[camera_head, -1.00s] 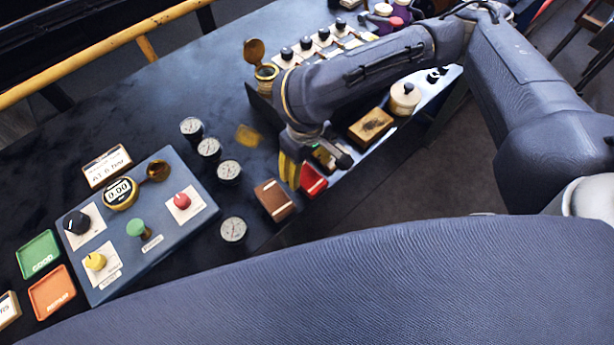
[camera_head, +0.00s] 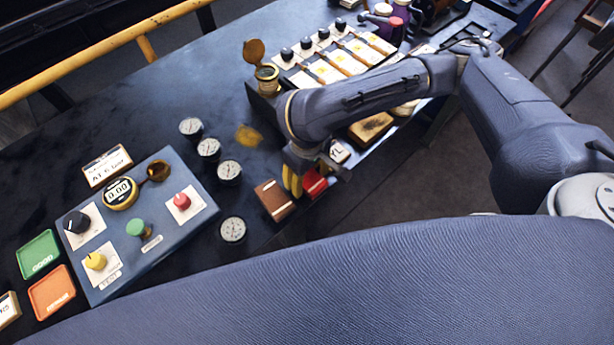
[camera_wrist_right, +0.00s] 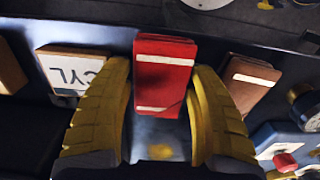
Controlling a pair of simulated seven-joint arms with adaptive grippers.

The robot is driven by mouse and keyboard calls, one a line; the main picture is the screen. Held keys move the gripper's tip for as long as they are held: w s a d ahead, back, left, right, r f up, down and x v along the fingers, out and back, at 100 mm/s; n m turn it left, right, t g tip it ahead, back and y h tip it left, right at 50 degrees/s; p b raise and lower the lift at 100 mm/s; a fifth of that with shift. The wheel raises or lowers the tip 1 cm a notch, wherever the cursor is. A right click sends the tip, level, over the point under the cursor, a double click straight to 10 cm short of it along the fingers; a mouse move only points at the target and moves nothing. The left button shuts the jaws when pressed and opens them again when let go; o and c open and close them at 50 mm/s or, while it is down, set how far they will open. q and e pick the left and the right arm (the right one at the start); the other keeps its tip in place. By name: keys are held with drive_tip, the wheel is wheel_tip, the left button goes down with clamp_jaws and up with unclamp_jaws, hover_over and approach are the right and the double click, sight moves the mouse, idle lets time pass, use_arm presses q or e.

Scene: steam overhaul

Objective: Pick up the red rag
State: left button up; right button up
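The red rag (camera_head: 314,184) is a folded red block-shaped piece with white stripes, lying near the front edge of the dark table. In the right wrist view the red rag (camera_wrist_right: 164,72) sits between the yellow fingers of my right gripper (camera_wrist_right: 162,78). The fingers are apart, one on each side of it; I cannot tell whether they touch it. In the head view my right gripper (camera_head: 293,186) points down at the rag, and the arm hides part of it. My left gripper is not in view.
A brown folded piece with a white stripe (camera_head: 274,201) lies close on the left. A card marked CYL (camera_wrist_right: 72,70) and a wooden block (camera_head: 370,130) lie on the other side. Several gauges (camera_head: 229,171) and a blue control panel (camera_head: 150,235) stand further left.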

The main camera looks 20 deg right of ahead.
sight(307, 177)
drive_tip(key=c, duration=0.7)
drive_tip(key=shift+r, duration=0.15)
wheel_tip(307, 177, up, 20)
drive_tip(key=shift+f, duration=0.15)
idle(0.5)
drive_tip(key=o, duration=0.6)
drive_tip(key=c, duration=0.5)
drive_tip(key=shift+s+f, duration=0.1)
